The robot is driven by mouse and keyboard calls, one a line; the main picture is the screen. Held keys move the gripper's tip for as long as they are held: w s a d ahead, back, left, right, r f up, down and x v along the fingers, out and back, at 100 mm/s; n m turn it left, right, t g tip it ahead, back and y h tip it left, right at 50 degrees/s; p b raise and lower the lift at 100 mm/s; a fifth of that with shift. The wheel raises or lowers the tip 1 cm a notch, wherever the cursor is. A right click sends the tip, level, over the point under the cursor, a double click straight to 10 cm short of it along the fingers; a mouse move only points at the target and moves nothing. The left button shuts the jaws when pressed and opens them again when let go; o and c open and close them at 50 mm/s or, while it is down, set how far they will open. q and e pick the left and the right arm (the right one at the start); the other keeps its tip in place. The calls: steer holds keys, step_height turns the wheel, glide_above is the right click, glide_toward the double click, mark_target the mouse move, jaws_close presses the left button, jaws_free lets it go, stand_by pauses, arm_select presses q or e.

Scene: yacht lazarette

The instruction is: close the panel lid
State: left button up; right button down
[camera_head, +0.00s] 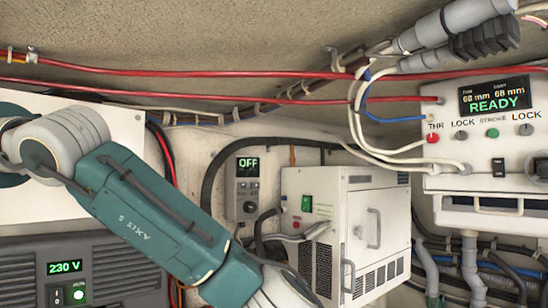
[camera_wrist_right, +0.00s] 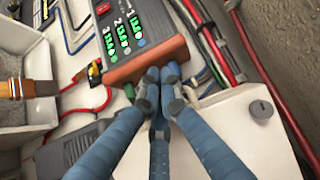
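No part is clearly marked as the panel lid. In the right wrist view a white panel (camera_wrist_right: 240,118) with a round dark lock or knob lies to the right of and partly behind my fingers; it may be the lid. My right gripper (camera_wrist_right: 159,82) has its blue-grey fingers drawn together, tips meeting at the lower edge of a reddish-brown bar (camera_wrist_right: 146,62). I see nothing clearly between the tips, and cannot tell whether they touch the bar. My left arm crosses the head view from the left to the bottom; its gripper is outside the frame.
Beyond the bar is a grey unit (camera_wrist_right: 125,30) with green displays. Red hoses (camera_wrist_right: 215,50) run to its right. The head view shows a white cabinet (camera_head: 345,235), a control box reading READY (camera_head: 490,125), a 230 V unit (camera_head: 80,275) and overhead cables.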

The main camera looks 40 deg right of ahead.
steer(key=shift+w+a+m+t+h, duration=0.2)
steer(key=shift+w+m+t+h, duration=0.2)
steer(key=shift+w, duration=0.55)
steer(key=shift+w+a+m+t+h, duration=0.25)
steer(key=shift+w+h, duration=0.2)
steer(key=shift+w, duration=0.5)
steer(key=shift+w+a+m+t+h, duration=0.15)
steer(key=shift+w+m+t+h, duration=0.25)
steer(key=shift+w, duration=0.55)
steer(key=shift+d+f, duration=0.1)
